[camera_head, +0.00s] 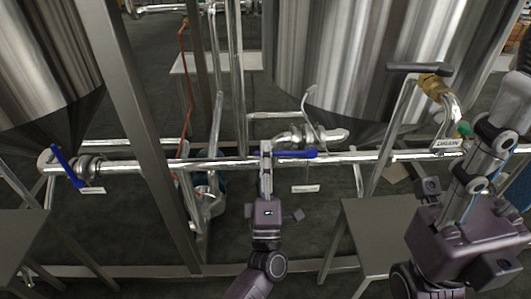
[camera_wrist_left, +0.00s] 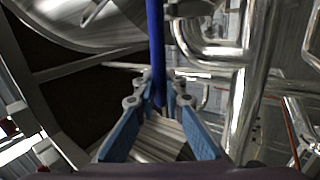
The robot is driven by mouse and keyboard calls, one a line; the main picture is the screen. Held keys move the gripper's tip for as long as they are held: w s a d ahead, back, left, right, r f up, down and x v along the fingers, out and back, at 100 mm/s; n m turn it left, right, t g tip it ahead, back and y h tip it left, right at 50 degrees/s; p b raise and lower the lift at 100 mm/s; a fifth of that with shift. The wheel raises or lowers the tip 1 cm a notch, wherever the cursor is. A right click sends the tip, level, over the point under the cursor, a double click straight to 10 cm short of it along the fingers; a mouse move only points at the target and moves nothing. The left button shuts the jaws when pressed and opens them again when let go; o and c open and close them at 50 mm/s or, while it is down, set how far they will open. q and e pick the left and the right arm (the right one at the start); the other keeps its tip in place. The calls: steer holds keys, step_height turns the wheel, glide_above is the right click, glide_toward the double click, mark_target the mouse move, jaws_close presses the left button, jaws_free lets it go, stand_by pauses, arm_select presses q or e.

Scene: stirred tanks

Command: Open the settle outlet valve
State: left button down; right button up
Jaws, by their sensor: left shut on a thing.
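A blue valve handle (camera_head: 296,154) lies roughly along the horizontal steel pipe, below the middle tank. My left gripper (camera_head: 266,152) reaches up from below and is shut on this handle near its left end; the rounded right end sticks out. In the left wrist view, the blue handle (camera_wrist_left: 155,45) runs down between the fingers of my left gripper (camera_wrist_left: 158,90). A small white label (camera_head: 304,189) hangs below the handle; its text is too small to read. My right gripper (camera_head: 490,150) is at the right, near the drain pipe; its finger state is unclear.
Another blue handle (camera_head: 67,166) slants across the pipe at the left. A brass valve (camera_head: 436,88) with a dark handle and a DRAIN label (camera_head: 448,144) stands at the right. Steel frame posts (camera_head: 140,120) and a grey table (camera_head: 375,235) flank my left arm.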

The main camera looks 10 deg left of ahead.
arm_select(q)
steer(key=c, duration=2)
jaws_free()
steer(key=v, duration=1.2)
